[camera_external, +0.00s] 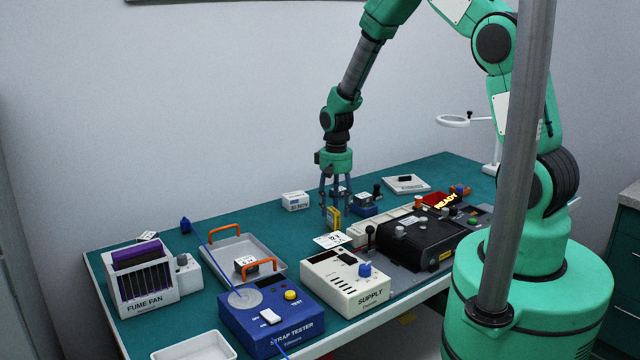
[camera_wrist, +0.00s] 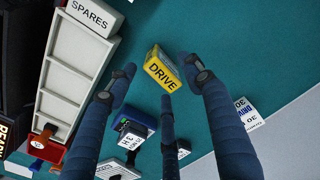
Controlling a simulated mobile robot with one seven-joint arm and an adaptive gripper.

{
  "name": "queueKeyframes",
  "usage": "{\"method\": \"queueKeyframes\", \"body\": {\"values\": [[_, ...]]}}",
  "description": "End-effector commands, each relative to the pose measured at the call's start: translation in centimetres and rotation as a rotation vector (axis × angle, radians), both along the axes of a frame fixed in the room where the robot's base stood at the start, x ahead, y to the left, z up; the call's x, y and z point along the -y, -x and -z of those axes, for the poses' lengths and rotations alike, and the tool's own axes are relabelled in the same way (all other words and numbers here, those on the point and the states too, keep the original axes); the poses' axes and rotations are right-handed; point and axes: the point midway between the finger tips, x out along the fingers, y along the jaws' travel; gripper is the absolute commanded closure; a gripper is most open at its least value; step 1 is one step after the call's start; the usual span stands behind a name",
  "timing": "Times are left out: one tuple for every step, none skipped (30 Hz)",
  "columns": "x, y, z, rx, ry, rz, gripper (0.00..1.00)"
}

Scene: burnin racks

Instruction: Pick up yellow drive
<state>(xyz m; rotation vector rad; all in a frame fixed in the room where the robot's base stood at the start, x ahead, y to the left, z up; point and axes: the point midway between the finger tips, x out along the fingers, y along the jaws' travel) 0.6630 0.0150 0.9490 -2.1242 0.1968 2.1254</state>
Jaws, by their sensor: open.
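The yellow drive (camera_external: 333,218) stands on the teal bench top near its middle. In the wrist view the yellow drive (camera_wrist: 161,69) shows its DRIVE label and lies beyond the fingertips, between the two outer fingers. My gripper (camera_external: 336,195) points down just above the drive in the external view. In the wrist view my gripper (camera_wrist: 160,85) has its blue fingers spread open and holds nothing. I cannot tell whether a finger touches the drive.
A spares tray (camera_wrist: 72,70) is left of the drive in the wrist view. A blue block (camera_external: 363,207) stands close on the right, and a white box (camera_external: 295,201) on the left. A supply unit (camera_external: 345,283) and a black tester (camera_external: 430,245) are in front. Bare teal bench surrounds the drive's far side.

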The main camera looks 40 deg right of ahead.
Motion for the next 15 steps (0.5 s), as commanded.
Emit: {"method": "queueKeyframes", "body": {"values": [[0.1,0.0,0.7,-0.002,0.0,0.0,0.49],[0.1,0.0,1.0,-0.002,0.0,0.0,0.49],[0.1,0.1,1.5,-0.002,0.0,0.0,0.49],[0.1,0.0,1.9,-0.002,0.0,0.0,0.49],[0.1,0.0,2.2,-0.002,0.0,0.0,0.49],[0.1,0.0,2.6,-0.001,0.0,0.0,0.49],[0.1,0.0,2.8,0.0,0.0,0.0,0.49],[0.1,0.0,3.0,0.0,0.0,0.0,0.49],[0.1,0.0,3.1,0.0,0.0,0.0,0.49],[0.1,0.0,3.2,0.0,0.0,0.0,0.49],[0.1,0.0,3.3,0.0,0.0,0.0,0.49],[0.1,0.0,3.3,0.0,0.0,0.0,0.49],[0.1,0.0,3.3,0.0,0.0,0.0,0.49],[0.1,0.0,3.3,0.001,0.0,0.0,0.49],[0.1,0.0,3.3,0.001,0.0,0.0,0.49]]}}
